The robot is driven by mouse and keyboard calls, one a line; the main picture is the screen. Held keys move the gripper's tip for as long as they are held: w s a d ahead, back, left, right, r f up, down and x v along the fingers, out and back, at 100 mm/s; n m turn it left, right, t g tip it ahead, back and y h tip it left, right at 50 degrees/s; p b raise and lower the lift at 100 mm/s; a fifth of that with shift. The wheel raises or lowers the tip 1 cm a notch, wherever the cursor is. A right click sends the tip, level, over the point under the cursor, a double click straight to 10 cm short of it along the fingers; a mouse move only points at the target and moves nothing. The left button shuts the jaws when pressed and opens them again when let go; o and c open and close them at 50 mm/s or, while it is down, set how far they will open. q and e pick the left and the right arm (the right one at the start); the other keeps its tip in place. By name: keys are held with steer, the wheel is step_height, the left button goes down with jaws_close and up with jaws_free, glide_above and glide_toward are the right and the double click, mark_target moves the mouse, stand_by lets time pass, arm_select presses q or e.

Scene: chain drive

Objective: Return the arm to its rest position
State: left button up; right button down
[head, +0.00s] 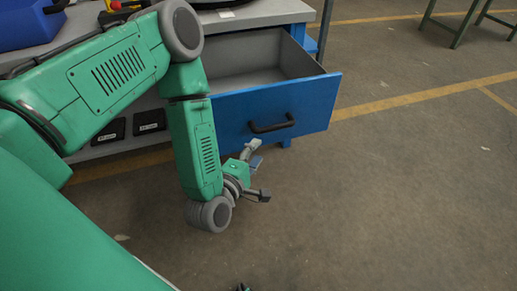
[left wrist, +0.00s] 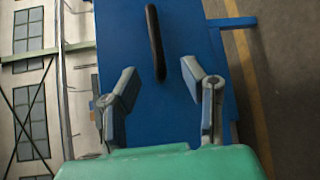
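My left arm (head: 110,75) comes in from the left and bends down in front of the workbench. My left gripper (head: 262,172) is open and empty, in front of the blue drawer (head: 310,108). In the left wrist view its two fingers (left wrist: 160,100) are spread apart, with the blue drawer front (left wrist: 165,95) beyond them. The black drawer handle (head: 272,126) also shows in the left wrist view (left wrist: 155,42), past the fingertips and not between them. The drawer is pulled open and looks empty. My right gripper is not clearly in view; only a small dark bit shows at the bottom edge.
The grey workbench (head: 262,13) stands at the top, with a blue bin (head: 30,24) at its left. Two black boxes (head: 150,121) lie on the lower shelf. The floor (head: 400,200) to the right is clear. A green-legged table (head: 462,22) stands far back.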

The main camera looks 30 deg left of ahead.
stand_by(0.4)
arm_select(q)
steer(key=s+d+f+m+g+h+p, duration=0.3)
steer(key=s+f+m+g, duration=0.15)
steer(key=m, duration=0.25)
steer(key=s+a+m+g+y+p, duration=0.1)
steer(key=s+m+g, duration=0.4)
steer(key=s, duration=0.5)
steer(key=s+a+m+g+p, duration=0.2)
steer(key=s+m+g, duration=0.4)
steer(key=s+m, duration=0.3)
steer(key=shift+s+a+y+p, duration=0.4)
steer(key=shift+s+a, duration=0.15)
steer(key=shift+a, duration=0.35)
steer(key=shift+w, duration=0.1)
